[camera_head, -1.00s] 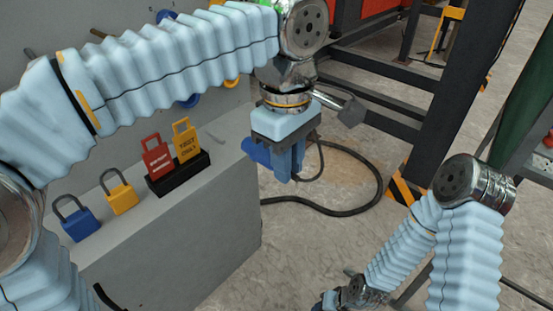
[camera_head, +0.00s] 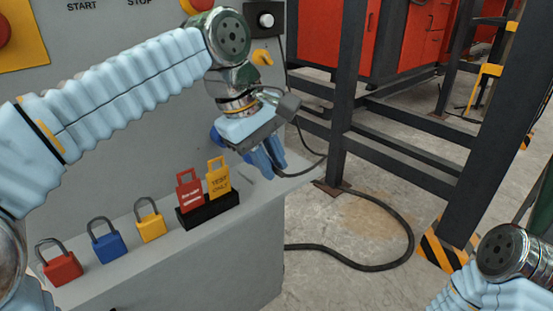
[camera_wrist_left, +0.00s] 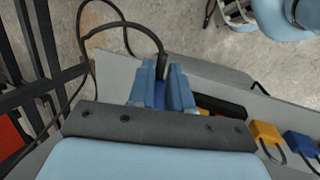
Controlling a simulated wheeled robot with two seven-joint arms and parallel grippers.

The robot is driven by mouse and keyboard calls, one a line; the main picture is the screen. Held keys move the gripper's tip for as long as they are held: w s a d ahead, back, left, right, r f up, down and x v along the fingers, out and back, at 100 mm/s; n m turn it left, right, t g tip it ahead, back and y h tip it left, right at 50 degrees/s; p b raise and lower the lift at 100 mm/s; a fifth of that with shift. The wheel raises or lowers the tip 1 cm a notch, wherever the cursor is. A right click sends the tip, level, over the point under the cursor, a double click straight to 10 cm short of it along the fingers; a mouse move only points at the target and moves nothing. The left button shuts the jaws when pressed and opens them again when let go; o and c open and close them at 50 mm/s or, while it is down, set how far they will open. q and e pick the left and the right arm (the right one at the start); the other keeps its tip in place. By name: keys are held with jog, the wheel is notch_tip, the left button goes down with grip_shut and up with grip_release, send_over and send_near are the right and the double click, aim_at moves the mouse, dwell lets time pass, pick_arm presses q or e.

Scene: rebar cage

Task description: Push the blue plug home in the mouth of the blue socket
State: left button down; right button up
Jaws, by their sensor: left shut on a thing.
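My left gripper (camera_head: 266,158) is over the right end of the grey ledge, fingers pointing down. It is shut on the blue plug, which shows between the fingers in the left wrist view (camera_wrist_left: 160,95). A black cable runs from the plug's far end. In the head view the fingers mostly hide the plug. A blue round part, seemingly the blue socket (camera_head: 216,137), shows on the grey panel just left of the gripper, partly covered by my wrist. Its mouth is hidden, and the plug appears apart from it. My right gripper is out of view; only part of that arm shows lower right.
On the ledge (camera_head: 235,235) stand red (camera_head: 60,266), blue (camera_head: 107,247) and yellow (camera_head: 151,227) padlocks. A black holder (camera_head: 208,212) carries red and yellow tags. The black cable (camera_head: 370,267) loops over the floor. Dark steel posts (camera_head: 345,100) stand to the right.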

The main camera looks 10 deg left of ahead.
pick_arm(q)
jog(key=shift+w+a+p, duration=0.4)
jog(key=shift+w+a, duration=0.25)
jog(key=shift+a, duration=0.2)
jog(key=shift+w+a+p, duration=0.35)
jog(key=shift+w+a, duration=0.3)
jog(key=shift+a, duration=0.2)
jog(key=shift+p, duration=0.7)
dwell(0.3)
jog(key=shift+w+a+p, duration=1.05)
jog(key=shift+w+a, duration=0.15)
jog(key=shift+a, duration=0.3)
dwell(0.5)
jog(key=c, duration=1)
grip_release()
jog(key=shift+r, duration=0.3)
jog(key=p+v, duration=0.1)
jog(key=v, duration=0.6)
jog(key=shift+f, duration=0.1)
